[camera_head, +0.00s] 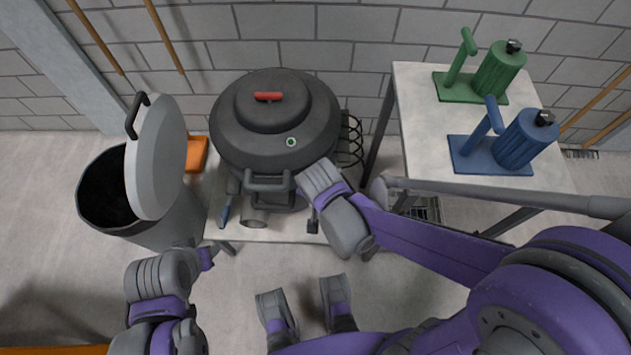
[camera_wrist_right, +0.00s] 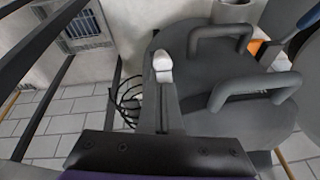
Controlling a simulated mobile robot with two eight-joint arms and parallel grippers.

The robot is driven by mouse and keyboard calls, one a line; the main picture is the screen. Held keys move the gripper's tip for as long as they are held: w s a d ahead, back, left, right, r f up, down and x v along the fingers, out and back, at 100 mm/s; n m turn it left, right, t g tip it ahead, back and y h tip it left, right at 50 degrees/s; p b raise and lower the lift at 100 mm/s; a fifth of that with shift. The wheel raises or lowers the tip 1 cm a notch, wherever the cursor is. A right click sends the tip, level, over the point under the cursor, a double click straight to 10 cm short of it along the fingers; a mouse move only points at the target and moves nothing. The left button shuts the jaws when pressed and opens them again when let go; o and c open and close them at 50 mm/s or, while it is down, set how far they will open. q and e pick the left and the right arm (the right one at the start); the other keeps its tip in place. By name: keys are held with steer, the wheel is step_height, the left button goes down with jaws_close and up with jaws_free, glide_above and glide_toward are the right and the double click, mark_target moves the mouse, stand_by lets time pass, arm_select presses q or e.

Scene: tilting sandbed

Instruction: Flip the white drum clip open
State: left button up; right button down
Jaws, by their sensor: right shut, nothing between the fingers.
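The dark round drum (camera_head: 235,130) stands against the wall, its domed lid topped by a red handle (camera_head: 268,96). A round white-green mark (camera_head: 291,142) is on its front right. My right gripper (camera_head: 314,178) is shut and empty at the drum's front right edge. It also shows in the right wrist view (camera_wrist_right: 161,80), reaching along the drum's dark surface (camera_wrist_right: 210,100). A small white piece (camera_wrist_right: 162,61) shows at its tip; I cannot tell whether this is the clip. My left gripper (camera_head: 208,256) is low at the left, away from the drum; its jaws are unclear.
A grey bin (camera_head: 165,235) with its pale lid (camera_head: 160,160) tilted up stands left of the drum. A grey bar handle (camera_head: 268,182) juts from the drum's front. A table (camera_head: 420,85) at right holds a green stand (camera_head: 495,75) and a blue one (camera_head: 520,140).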

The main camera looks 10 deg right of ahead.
arm_select(q)
steer(key=shift+f+b, duration=1.85)
steer(key=shift+f, duration=0.45)
arm_select(e)
steer(key=s+a+f+t, duration=0.1)
steer(key=s+f+t, duration=0.2)
steer(key=s, duration=0.3)
steer(key=shift+a+f+h, duration=0.35)
steer(key=shift+f+h, duration=0.05)
steer(key=shift+f, duration=0.4)
